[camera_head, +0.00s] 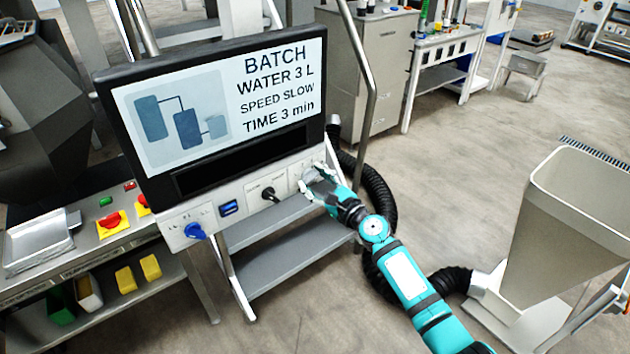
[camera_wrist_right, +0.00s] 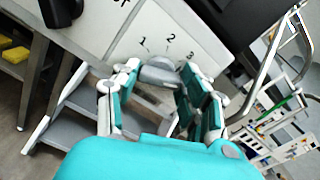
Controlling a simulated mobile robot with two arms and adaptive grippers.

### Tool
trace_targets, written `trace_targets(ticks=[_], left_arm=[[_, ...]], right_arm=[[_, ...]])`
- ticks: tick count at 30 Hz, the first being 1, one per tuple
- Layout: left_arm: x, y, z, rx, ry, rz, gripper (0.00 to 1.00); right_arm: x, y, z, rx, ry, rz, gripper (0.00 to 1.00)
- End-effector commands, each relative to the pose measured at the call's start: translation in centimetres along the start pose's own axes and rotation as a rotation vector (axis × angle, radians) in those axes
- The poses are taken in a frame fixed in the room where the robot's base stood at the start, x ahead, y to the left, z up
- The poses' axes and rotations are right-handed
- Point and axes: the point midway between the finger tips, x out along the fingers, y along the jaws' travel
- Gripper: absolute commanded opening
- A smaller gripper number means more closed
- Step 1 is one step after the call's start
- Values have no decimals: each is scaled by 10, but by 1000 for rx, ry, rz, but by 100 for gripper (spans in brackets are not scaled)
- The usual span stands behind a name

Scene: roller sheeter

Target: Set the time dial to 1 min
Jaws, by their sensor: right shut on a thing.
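The time dial (camera_wrist_right: 160,70) is a grey knob with the marks 1, 2 and 3 around it, at the top middle of the right wrist view. In the head view this dial (camera_head: 309,174) is at the right end of the white control panel, mostly hidden by my gripper. My right gripper (camera_head: 317,184) is shut on the dial, with one finger on each side of it (camera_wrist_right: 157,88). I cannot tell which mark the dial points to. The screen (camera_head: 221,100) above reads WATER 3 L, SPEED SLOW, TIME 3 min. My left gripper is not in view.
A black knob (camera_head: 269,194) sits on the panel left of the dial, and a blue knob (camera_head: 195,231) is at the panel's left end. Grey steps (camera_head: 290,245) are below the panel. A black hose (camera_head: 378,190) runs behind my right arm to a large hopper (camera_head: 555,225).

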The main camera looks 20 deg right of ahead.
Motion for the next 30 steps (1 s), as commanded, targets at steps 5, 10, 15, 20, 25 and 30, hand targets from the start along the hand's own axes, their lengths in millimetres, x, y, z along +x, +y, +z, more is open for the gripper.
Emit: trace_targets(ticks=[5, 10, 15, 20, 25, 30], left_arm=[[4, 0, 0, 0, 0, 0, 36], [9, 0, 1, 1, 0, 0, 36], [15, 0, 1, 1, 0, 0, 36], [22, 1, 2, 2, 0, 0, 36], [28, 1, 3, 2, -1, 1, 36], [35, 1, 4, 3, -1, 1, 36]], right_arm=[[0, 1, -1, -60, 0, 1, 12], [0, 1, -2, -173, 0, 1, 12], [0, 1, -2, -325, 0, 1, 12], [0, 2, -2, -479, 0, 1, 12], [0, 2, -2, -641, -1, 1, 12], [0, 2, -2, -802, -1, 1, 12]])
